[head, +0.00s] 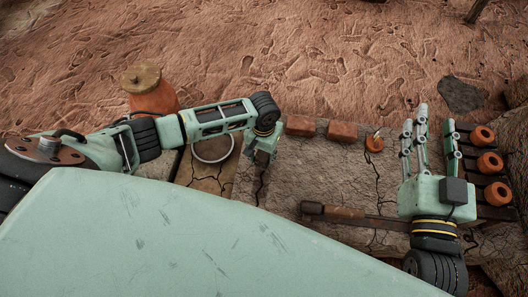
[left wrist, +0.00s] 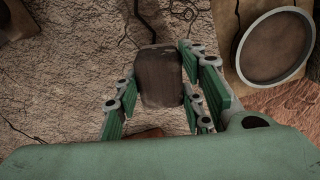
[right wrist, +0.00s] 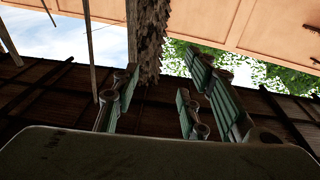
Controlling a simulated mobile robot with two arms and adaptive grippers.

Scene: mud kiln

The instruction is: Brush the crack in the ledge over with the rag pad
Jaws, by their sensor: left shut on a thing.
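My left gripper (head: 262,160) points down over the left part of the stone ledge (head: 325,175). In the left wrist view it is shut on a dark brown block, the rag pad (left wrist: 160,75), held between its fingers. The pad is hidden in the head view. A thin dark crack (head: 262,186) runs down the ledge just below the left gripper. In the left wrist view a dark crack (left wrist: 143,22) meets the pad's upper edge; whether the pad touches the ledge I cannot tell. My right gripper (head: 421,140) is open and empty, fingers pointing up.
Two bricks (head: 300,125) (head: 342,131) and a small clay lamp (head: 375,143) line the ledge's back edge. A wooden-handled tool (head: 345,213) lies in front. A rack with clay rings (head: 488,163) stands right.

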